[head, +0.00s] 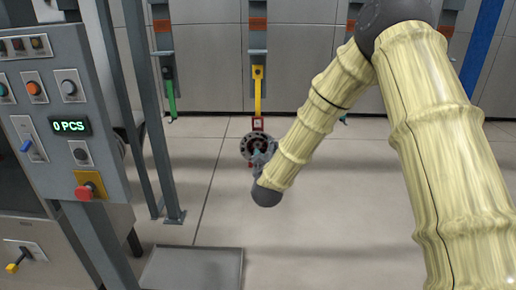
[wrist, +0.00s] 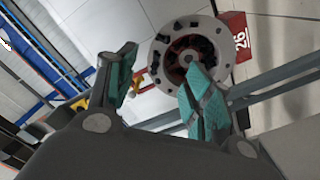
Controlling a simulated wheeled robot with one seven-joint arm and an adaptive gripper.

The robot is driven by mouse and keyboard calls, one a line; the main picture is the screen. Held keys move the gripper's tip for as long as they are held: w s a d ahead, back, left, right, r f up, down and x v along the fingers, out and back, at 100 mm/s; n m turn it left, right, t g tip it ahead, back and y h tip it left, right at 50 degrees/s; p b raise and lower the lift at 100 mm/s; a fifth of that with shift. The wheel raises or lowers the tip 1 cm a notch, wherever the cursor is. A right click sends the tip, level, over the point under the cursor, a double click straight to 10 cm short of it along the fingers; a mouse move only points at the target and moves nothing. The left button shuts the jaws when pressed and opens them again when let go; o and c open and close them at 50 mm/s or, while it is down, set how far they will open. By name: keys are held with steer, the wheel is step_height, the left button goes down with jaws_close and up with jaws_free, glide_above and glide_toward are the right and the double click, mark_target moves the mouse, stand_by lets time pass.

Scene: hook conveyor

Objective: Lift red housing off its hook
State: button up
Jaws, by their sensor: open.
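The housing (head: 247,143) hangs below a yellow hook (head: 258,90) in the head view. It shows a round grey flange with dark holes and some red at its centre. A red tag (head: 257,124) sits just above it. In the wrist view the housing's flange (wrist: 160,52) faces me beyond the fingers, with a red piece marked 26 (wrist: 236,38) beside it. My gripper (wrist: 162,88) is open, its two teal-padded fingers apart and pointing at the housing, with nothing clearly between them. In the head view my wrist hides part of the housing; whether the fingers touch it I cannot tell.
A green hook (head: 169,92) hangs to the left. A control panel (head: 65,110) reading 0 PCS and grey posts (head: 161,120) stand at the left. A grey platform (head: 193,268) lies at the front. The floor around the housing is clear.

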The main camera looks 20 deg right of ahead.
mark_target(258, 141)
steer(key=p+x, duration=0.2)
steer(key=x, duration=0.4)
steer(key=shift+w+d+f, duration=0.15)
steer(key=shift+w+f, duration=0.05)
steer(key=shift+f, duration=0.05)
steer(key=c, duration=1.1)
steer(key=shift+r, duration=0.1)
